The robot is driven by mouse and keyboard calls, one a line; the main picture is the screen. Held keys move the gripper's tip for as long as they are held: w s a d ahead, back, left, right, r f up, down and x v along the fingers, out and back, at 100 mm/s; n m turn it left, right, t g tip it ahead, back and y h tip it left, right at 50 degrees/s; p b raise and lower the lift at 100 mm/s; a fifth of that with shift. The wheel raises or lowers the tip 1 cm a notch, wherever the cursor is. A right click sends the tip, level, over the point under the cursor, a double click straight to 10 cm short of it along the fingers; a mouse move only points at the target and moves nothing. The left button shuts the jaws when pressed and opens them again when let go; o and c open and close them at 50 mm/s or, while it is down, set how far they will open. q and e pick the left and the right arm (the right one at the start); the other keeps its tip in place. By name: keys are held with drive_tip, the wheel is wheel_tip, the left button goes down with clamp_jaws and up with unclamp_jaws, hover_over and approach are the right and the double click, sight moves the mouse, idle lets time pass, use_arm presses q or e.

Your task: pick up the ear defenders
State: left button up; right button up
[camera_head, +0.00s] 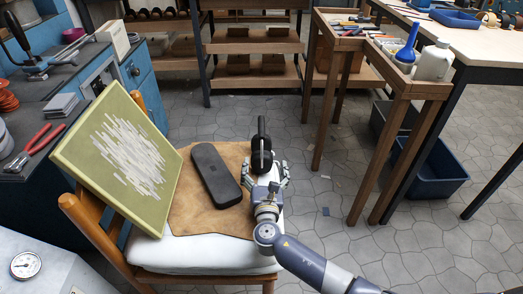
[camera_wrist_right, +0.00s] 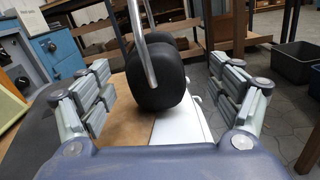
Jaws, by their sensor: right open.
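The black ear defenders (camera_head: 261,157) stand on the right side of the chair seat, on the edge of a brown leather piece (camera_head: 210,222). In the right wrist view the black ear cups (camera_wrist_right: 166,80) and a metal band rising from them show between the fingers. My right gripper (camera_head: 266,172) is open, with one finger on each side of the ear defenders. In the right wrist view the fingers of the right gripper (camera_wrist_right: 163,88) stand clear of the cups on both sides. My left gripper is not in view.
A dark case (camera_head: 216,174) lies on the leather just left of the ear defenders. A green-framed picture (camera_head: 122,155) leans on the chair's left side. The white seat cushion (camera_head: 195,252) shows at the front. A wooden rack (camera_head: 349,45) stands to the right, with clear floor between.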

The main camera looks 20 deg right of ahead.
drive_tip(key=x, duration=0.2)
drive_tip(key=b+x, duration=0.1)
drive_tip(key=shift+w+a, duration=0.15)
drive_tip(key=shift+w, duration=0.85)
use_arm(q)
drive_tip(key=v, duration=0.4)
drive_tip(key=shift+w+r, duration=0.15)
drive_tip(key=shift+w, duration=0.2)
use_arm(e)
drive_tip(key=shift+c, duration=0.3)
drive_tip(key=shift+r, duration=0.1)
drive_tip(key=c, duration=1.3)
